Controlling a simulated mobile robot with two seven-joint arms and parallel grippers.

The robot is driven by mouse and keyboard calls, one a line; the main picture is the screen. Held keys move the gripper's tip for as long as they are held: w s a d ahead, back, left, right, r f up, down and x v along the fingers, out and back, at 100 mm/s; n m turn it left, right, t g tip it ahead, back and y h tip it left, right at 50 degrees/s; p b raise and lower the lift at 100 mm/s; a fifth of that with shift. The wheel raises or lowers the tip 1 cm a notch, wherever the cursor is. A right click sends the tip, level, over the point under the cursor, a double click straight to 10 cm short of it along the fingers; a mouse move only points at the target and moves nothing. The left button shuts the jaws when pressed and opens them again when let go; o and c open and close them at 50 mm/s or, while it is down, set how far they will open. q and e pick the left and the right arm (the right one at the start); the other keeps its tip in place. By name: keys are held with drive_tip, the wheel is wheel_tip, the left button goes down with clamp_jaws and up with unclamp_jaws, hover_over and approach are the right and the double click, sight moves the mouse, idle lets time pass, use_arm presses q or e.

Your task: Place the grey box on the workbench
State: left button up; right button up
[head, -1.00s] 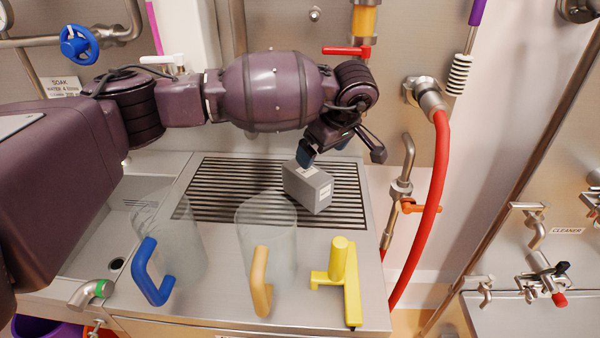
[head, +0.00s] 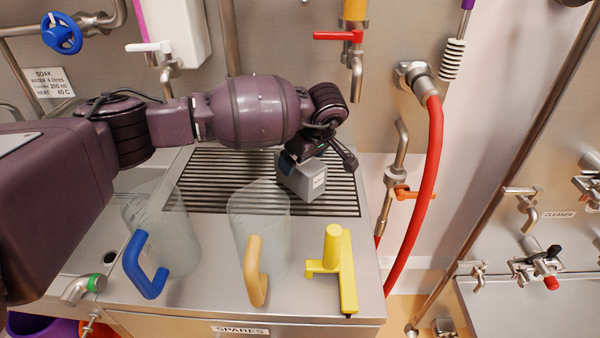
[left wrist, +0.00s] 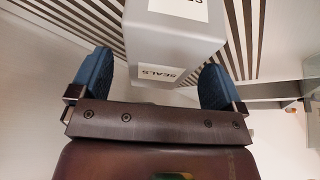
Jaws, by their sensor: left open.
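The grey box (head: 303,183) sits on the slatted grate of the steel workbench (head: 212,296), towards the back right. Its white label reads "SEALS" in the left wrist view (left wrist: 178,45). My left gripper (head: 319,160) is open close above the box, its fingers spread to either side. In the left wrist view the near end of the box lies between the two blue fingertips (left wrist: 155,80), with gaps visible on both sides. The gripper hides part of the box top in the head view. My right gripper is not in view.
A red hose (head: 433,180) hangs right of the bench. A red-handled tap (head: 338,36) is above the grate.

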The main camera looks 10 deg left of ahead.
use_arm(q)
drive_tip(key=shift+x, duration=1.15)
drive_tip(key=shift+f, duration=0.25)
drive_tip(key=c, duration=1.1)
drive_tip(key=shift+r, duration=0.1)
drive_tip(key=shift+c, duration=0.2)
